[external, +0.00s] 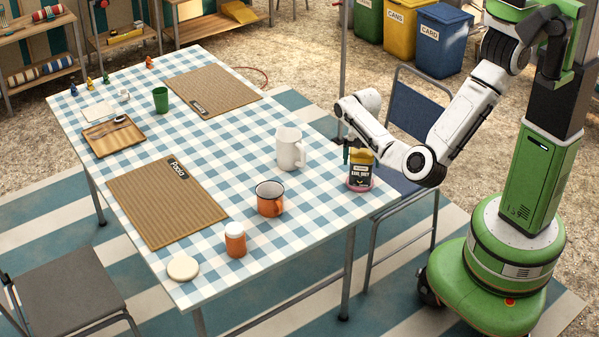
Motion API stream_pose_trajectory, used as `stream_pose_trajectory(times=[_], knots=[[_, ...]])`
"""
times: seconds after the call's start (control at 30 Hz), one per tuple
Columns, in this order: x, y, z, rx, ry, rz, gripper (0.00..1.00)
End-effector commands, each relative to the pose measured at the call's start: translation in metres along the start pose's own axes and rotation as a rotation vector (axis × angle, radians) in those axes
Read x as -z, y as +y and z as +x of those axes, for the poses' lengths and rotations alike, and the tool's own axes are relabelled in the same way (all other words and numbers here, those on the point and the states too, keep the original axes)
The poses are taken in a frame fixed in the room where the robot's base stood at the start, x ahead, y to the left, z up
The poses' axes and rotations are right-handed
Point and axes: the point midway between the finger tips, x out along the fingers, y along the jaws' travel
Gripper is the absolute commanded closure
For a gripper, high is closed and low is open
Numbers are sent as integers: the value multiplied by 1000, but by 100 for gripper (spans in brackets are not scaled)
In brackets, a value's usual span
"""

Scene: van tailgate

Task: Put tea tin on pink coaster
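The tea tin (361,175) is dark with a yellow top and an "Earl Grey" label. It stands upright at the right edge of the table. The pink coaster (350,187) shows as a thin pink rim under the tin's base; the rest of it is hidden by the tin. The tin appears to be on it, though I cannot tell if there is a small gap. My gripper (351,147) is at the top of the tin, with a dark green finger at its upper left. Whether the fingers touch or clasp the tin is not clear.
A white pitcher (290,149) and an orange mug (270,199) stand left of the tin. An orange jar (235,240) and a round pale coaster (183,268) are near the front. Woven placemats (167,205) lie further left. A blue chair (414,112) stands behind my arm.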

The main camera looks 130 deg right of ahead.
Motion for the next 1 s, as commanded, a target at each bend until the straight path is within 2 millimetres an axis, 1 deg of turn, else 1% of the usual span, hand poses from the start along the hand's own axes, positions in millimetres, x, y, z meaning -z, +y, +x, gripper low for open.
stream_pose_trajectory(times=[0.23, 0.37, 0.47, 0.8, 0.9, 1.0], knots=[[0, 0, -1, 0, 0, 0, 0], [0, 0, -7, 1, 0, 1, 0], [0, -1, -21, 2, 1, 1, 0], [1, 0, -89, 3, 0, 2, 0], [0, 0, -104, 2, 0, 2, 0], [0, 0, -115, 2, -1, 1, 0]])
